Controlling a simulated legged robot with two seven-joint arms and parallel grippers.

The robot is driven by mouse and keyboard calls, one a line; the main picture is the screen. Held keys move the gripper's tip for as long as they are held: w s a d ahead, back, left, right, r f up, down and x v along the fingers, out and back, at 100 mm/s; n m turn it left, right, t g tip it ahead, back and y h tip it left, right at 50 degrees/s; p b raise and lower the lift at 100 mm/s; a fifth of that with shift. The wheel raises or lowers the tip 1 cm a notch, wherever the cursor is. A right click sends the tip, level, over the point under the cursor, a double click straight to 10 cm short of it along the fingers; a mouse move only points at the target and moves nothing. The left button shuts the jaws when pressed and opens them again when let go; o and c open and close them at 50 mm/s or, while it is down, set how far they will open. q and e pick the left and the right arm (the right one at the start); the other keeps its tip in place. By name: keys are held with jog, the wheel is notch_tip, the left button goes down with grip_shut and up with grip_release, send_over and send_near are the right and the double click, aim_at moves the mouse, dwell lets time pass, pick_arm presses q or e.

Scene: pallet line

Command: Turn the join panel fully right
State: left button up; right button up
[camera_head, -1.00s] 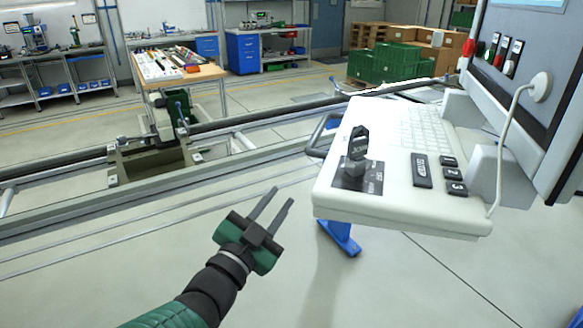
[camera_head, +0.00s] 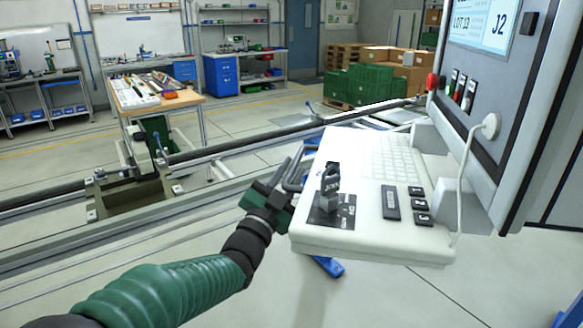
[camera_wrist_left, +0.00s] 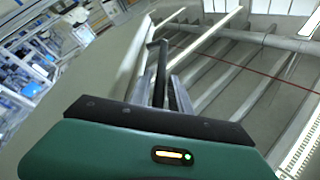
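The join panel is a white console with a keyboard shelf (camera_head: 345,230) and a tall grey screen housing (camera_head: 490,85) at the right of the head view. A dark knob (camera_head: 329,190) stands upright on the shelf's left part. A grey loop handle (camera_head: 293,177) sticks out from the shelf's left edge. My left gripper (camera_head: 296,160) is at this handle, its fingers overlapping it in the picture. In the left wrist view the two dark fingers (camera_wrist_left: 168,75) point away, close together. Whether they are closed on the handle cannot be told. My right gripper is not in view.
A rail line (camera_head: 200,160) with a dark clamp block (camera_head: 130,195) runs behind the panel. A workbench with tools (camera_head: 155,92) and green crates (camera_head: 375,88) stand farther back. A white cable (camera_head: 462,185) hangs beside the screen. The floor at front left is clear.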

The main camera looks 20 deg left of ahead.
pick_arm(q)
jog(key=shift+w+d+r, duration=0.15)
jog(key=shift+w+d, duration=0.3)
jog(key=shift+s+a, duration=0.1)
jog(key=shift+a, duration=0.2)
jog(key=shift+c, duration=1.1)
jog(key=shift+a, duration=0.1)
grip_shut()
